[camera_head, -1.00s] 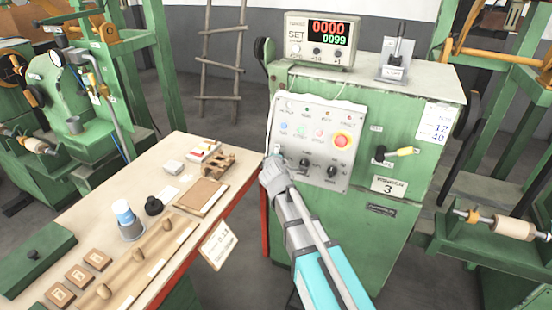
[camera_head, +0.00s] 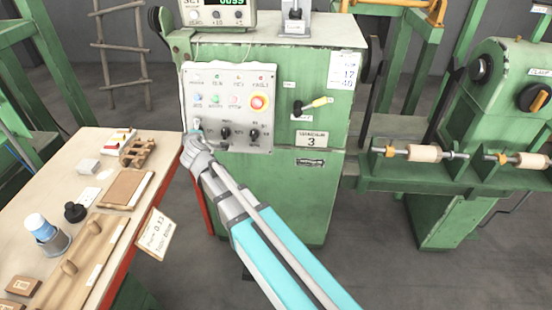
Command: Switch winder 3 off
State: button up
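Winder 3 is the green cabinet (camera_head: 306,69) in the middle, with a plate marked 3 (camera_head: 311,141) on its front. Its grey control panel (camera_head: 240,147) carries small lamps and buttons, a red emergency button (camera_head: 258,102) on a yellow ring, and two black rotary knobs (camera_head: 225,132) (camera_head: 254,134). My gripper (camera_head: 194,137) is at the panel's lower left corner, by a small control at the left end of the knob row. The gripper partly covers that control. I cannot tell whether it touches it, nor whether its fingers are open or shut.
Another green winder (camera_head: 452,180) with spools stands at right. Bare floor lies between.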

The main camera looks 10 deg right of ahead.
jog(key=shift+m+t+h+b, duration=0.55)
jog(key=shift+m+b, duration=0.4)
jog(key=shift+m, duration=1.15)
jog(key=shift+m+t, duration=0.25)
jog(key=shift+m, duration=0.35)
